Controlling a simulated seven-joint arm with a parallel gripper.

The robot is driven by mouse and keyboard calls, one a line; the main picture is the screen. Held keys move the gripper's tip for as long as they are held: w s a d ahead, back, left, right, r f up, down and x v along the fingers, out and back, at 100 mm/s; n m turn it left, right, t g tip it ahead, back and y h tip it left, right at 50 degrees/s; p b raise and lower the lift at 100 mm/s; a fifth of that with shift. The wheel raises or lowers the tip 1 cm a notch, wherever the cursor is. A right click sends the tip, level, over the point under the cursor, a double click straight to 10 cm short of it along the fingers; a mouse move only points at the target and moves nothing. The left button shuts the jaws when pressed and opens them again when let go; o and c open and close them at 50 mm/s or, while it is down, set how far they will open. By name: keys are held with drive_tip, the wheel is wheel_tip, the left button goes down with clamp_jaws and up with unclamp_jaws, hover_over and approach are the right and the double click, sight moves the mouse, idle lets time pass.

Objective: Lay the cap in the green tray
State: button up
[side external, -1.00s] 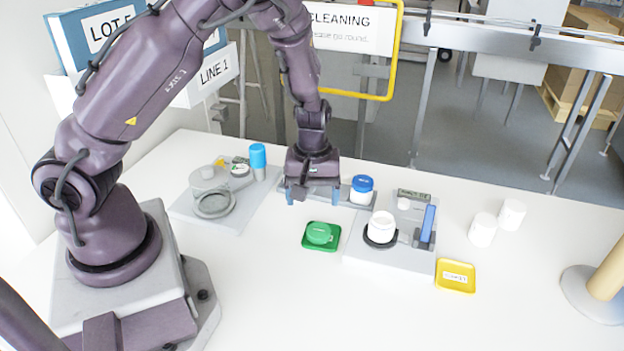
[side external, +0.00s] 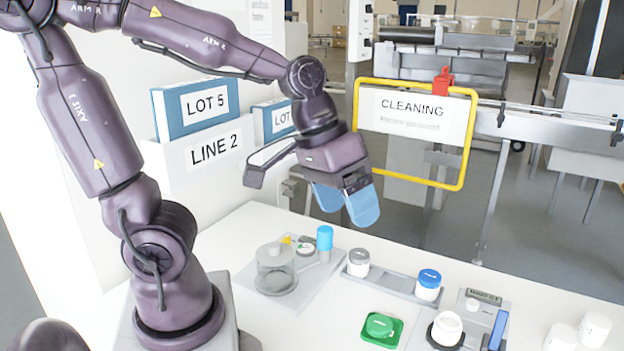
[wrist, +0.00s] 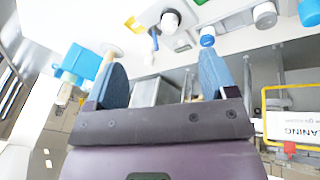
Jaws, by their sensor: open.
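The green cap (side external: 379,325) lies in the small green tray (side external: 397,333) on the white table, at the lower middle of the side view. It rests inside the tray's rim. My gripper (side external: 345,205) is raised high above the table, up and left of the tray, and tilted. Its blue fingers are apart with nothing between them. In the wrist view the fingers (wrist: 164,80) are also spread and empty.
A white jar (side external: 446,329) stands in a dark ring right of the tray. A blue-capped jar (side external: 428,285) and a grey-lidded jar (side external: 358,262) stand on a grey rail behind. A clear lidded vessel (side external: 276,270) is left. The CLEANING sign (side external: 412,115) stands behind.

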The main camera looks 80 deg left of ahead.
drive_tip(key=s+r+m, duration=0.1)
drive_tip(key=s+r+m+t+y, duration=0.1)
drive_tip(key=s, duration=0.1)
drive_tip(key=s+r+t+y, duration=0.1)
drive_tip(key=shift+s+a+r+m, duration=0.3)
drive_tip(key=shift+s+a+m, duration=0.05)
drive_tip(key=shift+a+m, duration=0.05)
idle(0.9)
